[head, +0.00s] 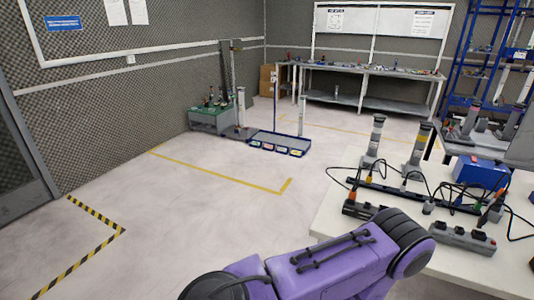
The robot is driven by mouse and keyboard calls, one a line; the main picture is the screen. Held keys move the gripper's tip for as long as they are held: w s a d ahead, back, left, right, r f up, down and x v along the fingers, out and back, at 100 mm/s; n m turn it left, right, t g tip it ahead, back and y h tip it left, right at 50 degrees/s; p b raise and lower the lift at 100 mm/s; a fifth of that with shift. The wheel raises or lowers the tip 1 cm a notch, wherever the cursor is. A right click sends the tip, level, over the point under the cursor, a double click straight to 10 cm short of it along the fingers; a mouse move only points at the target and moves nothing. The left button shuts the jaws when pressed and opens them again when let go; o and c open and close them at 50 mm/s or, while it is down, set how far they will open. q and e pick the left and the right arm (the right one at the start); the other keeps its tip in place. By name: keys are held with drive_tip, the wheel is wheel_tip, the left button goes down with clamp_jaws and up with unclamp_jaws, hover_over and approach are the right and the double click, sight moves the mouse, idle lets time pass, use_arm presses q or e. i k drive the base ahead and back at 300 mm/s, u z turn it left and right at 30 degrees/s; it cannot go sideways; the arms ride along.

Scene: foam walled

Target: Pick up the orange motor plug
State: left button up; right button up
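A white table (335,222) at the right holds several small plugs with cables, and I cannot tell for sure which one is the orange motor plug. One orange-red plug (499,193) sits near the right end of the table, beside a grey socket block (463,238). A smaller orange spot shows by the left socket block (360,210). A purple arm of mine crosses the bottom of the head view and hides the table's near left part. Neither of my grippers shows.
Two grey posts stand at the table's back, one (374,140) left of the other (417,152). A blue box (481,172) is at the right, with black cables around. A workbench (365,70) stands at the far wall.

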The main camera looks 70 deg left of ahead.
sight(353, 192)
drive_tip(key=u, duration=1.45)
drive_tip(key=i, duration=0.1)
drive_tip(key=z, duration=0.05)
